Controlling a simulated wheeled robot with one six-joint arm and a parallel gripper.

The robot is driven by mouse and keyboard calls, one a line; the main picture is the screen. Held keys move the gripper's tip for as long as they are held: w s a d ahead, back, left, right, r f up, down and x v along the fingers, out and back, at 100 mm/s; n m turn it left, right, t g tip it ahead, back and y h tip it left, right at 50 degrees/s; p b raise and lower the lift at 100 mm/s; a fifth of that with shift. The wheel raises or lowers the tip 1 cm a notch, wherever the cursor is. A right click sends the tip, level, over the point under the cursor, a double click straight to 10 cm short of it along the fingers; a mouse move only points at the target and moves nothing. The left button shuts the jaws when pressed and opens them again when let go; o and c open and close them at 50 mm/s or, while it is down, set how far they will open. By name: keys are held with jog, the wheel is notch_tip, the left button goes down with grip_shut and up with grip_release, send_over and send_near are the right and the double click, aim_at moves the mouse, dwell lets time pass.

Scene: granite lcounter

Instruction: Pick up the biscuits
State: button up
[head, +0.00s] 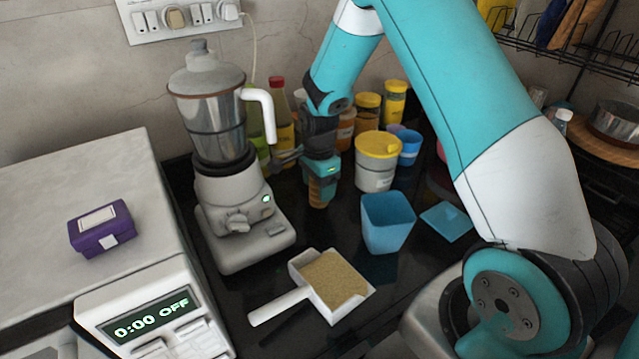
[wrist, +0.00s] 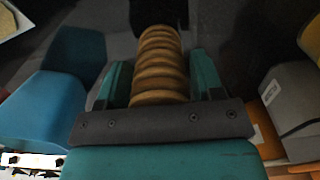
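The biscuits (wrist: 158,66) are a tan, ridged stack running lengthwise between the two teal fingers of my gripper (wrist: 160,82) in the wrist view. The fingers lie close along both sides of the stack. I cannot tell whether they press on it or leave a thin gap. In the head view my gripper (head: 321,185) points down behind the blue cup, at the black counter. The lower part of the biscuits (head: 318,196) shows between its fingers there. I cannot tell whether the stack rests on the counter or is just above it.
A mixer grinder (head: 232,207) stands left of my gripper. A blue cup (head: 387,222) and a yellow-lidded tub (head: 376,172) stand to its right. Jars and bottles (head: 367,110) crowd behind. A scoop of grain (head: 333,280) lies in front. A purple box (head: 101,228) sits on the microwave.

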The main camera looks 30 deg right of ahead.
jog(key=shift+o, duration=1.2)
jog(key=shift+r+p, duration=0.9)
jog(key=shift+r, duration=0.25)
jog(key=c, duration=0.9)
jog(key=shift+r+p, duration=2.35)
jog(key=shift+r, duration=0.65)
jog(key=shift+c, duration=0.2)
